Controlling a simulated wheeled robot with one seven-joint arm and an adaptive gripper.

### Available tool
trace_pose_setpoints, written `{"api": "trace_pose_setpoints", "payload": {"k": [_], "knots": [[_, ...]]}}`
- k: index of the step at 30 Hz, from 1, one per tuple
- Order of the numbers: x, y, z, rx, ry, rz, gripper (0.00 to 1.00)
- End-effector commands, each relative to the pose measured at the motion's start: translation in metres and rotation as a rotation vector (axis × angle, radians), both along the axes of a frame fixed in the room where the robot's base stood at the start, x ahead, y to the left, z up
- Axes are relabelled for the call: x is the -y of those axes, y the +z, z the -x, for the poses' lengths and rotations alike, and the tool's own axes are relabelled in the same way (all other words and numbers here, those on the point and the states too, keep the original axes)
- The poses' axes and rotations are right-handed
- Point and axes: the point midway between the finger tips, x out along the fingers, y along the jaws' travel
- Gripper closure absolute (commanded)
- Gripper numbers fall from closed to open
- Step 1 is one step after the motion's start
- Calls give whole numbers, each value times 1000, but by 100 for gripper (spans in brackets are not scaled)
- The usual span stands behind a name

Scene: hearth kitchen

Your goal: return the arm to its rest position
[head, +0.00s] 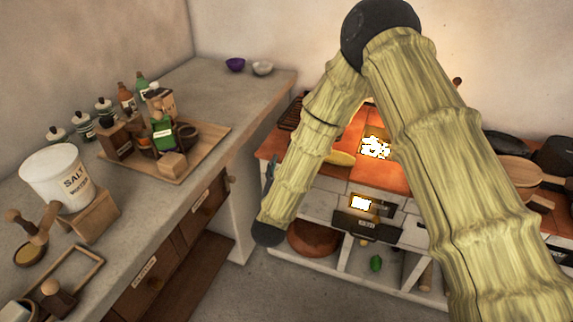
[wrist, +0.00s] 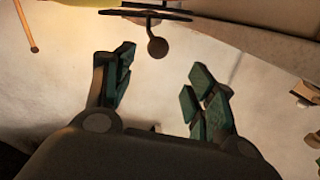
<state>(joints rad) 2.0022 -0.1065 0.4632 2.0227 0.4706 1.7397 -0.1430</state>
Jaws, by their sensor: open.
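My arm crosses the right half of the head view, rising from the bottom right to a dark elbow joint at the top and then bending down to the left. The forearm ends in a dark joint in front of the hearth; my gripper is not visible in the head view. In the wrist view my gripper (wrist: 158,95) is open, its two dark green fingers well apart. Nothing is between the fingers. Behind them is a pale surface, and a small round brown thing (wrist: 157,47) shows beyond the fingertips.
The hearth (head: 345,185) with a glowing fire (head: 375,147) stands behind my arm. Floor (head: 255,285) shows between counter and hearth.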

Motion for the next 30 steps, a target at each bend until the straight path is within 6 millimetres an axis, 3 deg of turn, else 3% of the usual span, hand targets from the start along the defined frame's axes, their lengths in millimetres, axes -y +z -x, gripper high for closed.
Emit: {"api": "trace_pose_setpoints", "payload": {"k": [12,16,20,23,30], "knots": [[0,-1,0,-2,0,0,44],[8,-16,6,-50,17,5,44],[26,-60,27,-190,73,12,44],[46,-104,55,-342,123,17,44],[97,-193,150,-714,216,17,44]]}}
